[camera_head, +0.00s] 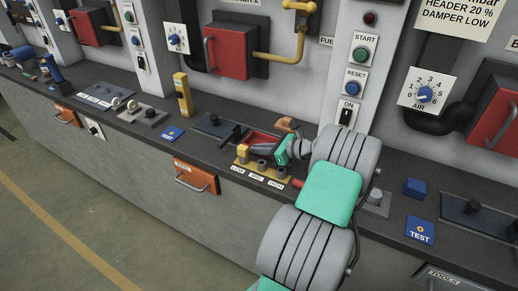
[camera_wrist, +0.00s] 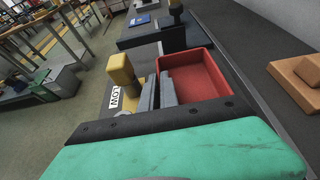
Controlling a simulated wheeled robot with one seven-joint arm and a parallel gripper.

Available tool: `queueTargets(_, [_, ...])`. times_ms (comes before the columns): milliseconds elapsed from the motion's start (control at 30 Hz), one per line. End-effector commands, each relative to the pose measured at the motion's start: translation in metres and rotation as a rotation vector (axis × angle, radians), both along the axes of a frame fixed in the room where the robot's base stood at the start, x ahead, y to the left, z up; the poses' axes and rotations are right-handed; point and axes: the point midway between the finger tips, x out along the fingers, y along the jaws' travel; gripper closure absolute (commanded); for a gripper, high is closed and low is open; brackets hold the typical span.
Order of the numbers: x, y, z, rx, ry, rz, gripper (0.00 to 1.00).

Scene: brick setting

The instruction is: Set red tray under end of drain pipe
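The red tray (camera_wrist: 205,62) is a shallow open box, just right of my fingers in the wrist view. In the head view the red tray (camera_head: 262,137) shows partly behind my gripper, at the bench's wall side. My gripper (camera_wrist: 160,88) has its two grey fingers close together at the tray's left wall, one on the inner side and one outside, so it looks shut on that wall. My gripper (camera_head: 283,152) hides part of the tray in the head view. Whether the tray rests on the bench is unclear. I cannot tell which pipe is the drain pipe.
A yellow rack (camera_head: 262,170) labelled LOW, MID and HIGH stands beside the tray; its yellow upright piece (camera_wrist: 122,72) is left of my fingers. A dark fixture (camera_head: 220,127) lies left of the tray. Tan blocks (camera_wrist: 300,75) lie to the right. Yellow pipes (camera_head: 278,57) run along the wall.

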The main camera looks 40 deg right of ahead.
Motion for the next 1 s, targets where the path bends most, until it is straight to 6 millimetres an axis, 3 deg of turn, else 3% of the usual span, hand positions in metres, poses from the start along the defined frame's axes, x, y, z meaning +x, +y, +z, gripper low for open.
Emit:
queueTargets(100, [0.000, 0.000, -0.001, 0.000, -0.001, 0.000, 1.00])
queueTargets(400, [0.000, 0.000, -0.002, 0.001, 0.001, 0.000, 0.74])
queueTargets(667, [0.000, 0.000, -0.001, 0.000, 0.001, 0.000, 0.74])
queueTargets(833, [-0.022, -0.009, 0.010, -0.001, 0.001, -0.005, 0.74])
queueTargets(1000, [-0.061, -0.023, 0.027, 0.000, 0.001, -0.005, 0.74])
